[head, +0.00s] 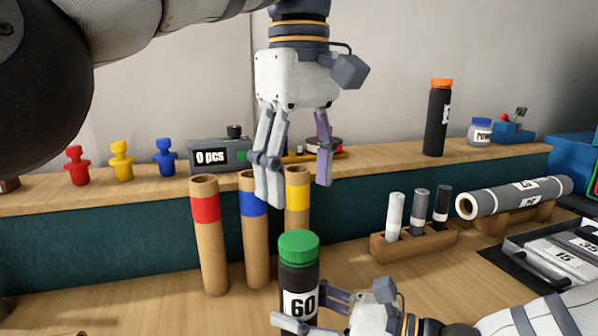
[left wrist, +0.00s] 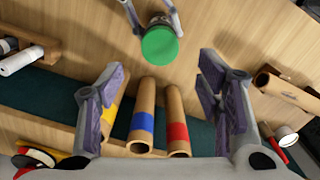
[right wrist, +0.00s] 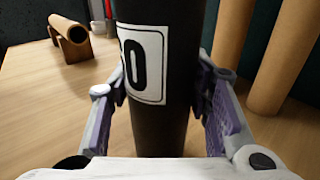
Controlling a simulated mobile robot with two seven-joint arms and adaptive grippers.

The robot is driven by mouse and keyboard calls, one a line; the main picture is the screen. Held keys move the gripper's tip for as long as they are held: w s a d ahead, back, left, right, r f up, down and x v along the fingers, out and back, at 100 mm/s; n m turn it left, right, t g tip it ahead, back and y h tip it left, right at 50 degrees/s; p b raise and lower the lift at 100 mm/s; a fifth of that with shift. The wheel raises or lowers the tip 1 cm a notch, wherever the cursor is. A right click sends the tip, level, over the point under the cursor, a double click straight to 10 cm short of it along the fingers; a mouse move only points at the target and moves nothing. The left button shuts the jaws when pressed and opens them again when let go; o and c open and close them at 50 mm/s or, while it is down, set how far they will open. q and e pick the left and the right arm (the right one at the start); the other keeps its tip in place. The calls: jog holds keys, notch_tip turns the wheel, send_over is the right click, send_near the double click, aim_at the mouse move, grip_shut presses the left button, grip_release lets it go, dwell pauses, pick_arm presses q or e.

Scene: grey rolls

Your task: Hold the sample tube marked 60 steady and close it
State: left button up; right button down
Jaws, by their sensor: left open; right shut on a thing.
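The black sample tube marked 60 (head: 299,278) stands upright on the bench in the head view, with a green cap (head: 298,245) on its top. I cannot tell whether the cap is tight. My right gripper (head: 303,310) is shut on the tube's body; the right wrist view shows the tube (right wrist: 158,110) between its fingers. My left gripper (head: 296,190) is open and empty, pointing down, higher than the cap. In the left wrist view the cap (left wrist: 160,46) lies beyond the open fingers, near the top edge.
Cardboard tubes with red (head: 207,230), blue (head: 254,230) and yellow (head: 297,195) bands stand close behind the sample tube. A wooden rack (head: 414,243) of small tubes and a grey roll (head: 515,196) on a stand are to the right. A raised shelf runs behind.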

aim_at(299, 240)
pick_arm(q)
jog(key=shift+f, duration=4.05)
